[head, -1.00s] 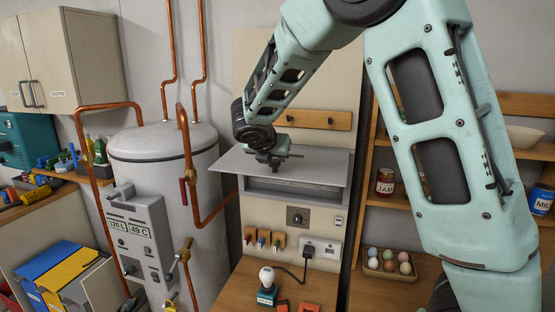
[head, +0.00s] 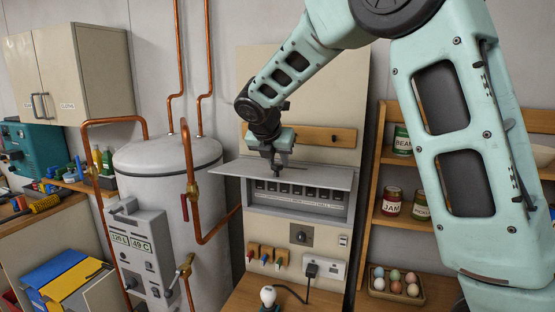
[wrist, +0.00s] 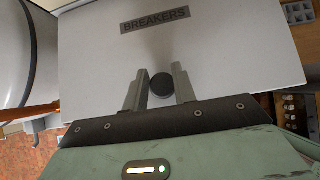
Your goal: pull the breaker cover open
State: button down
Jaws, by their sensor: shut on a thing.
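The grey breaker cover (head: 320,178) stands raised, sticking out from the wall panel above the breaker box. Below it, a row of dark breakers (head: 300,192) is visible in the box. In the wrist view, the cover (wrist: 225,55) fills most of the picture and carries the label BREAKERS. My gripper (head: 277,172) is at the cover, left of its middle. In the wrist view, the fingers of my gripper (wrist: 162,78) are on either side of a dark round knob (wrist: 161,86) on the cover, shut on it.
A white boiler (head: 165,180) with copper pipes (head: 190,165) stands left of the panel. Shelves with jars (head: 391,201) and an egg tray (head: 398,287) are at the right.

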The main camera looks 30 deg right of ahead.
jog(key=c, duration=1.1)
grip_release()
jog(key=shift+f, duration=0.1)
jog(key=shift+o, duration=0.2)
jog(key=shift+a, duration=0.1)
jog(key=b+v, duration=0.5)
jog(key=v, duration=1.2)
jog(key=shift+s+b, duration=0.2)
jog(key=shift+b, duration=0.1)
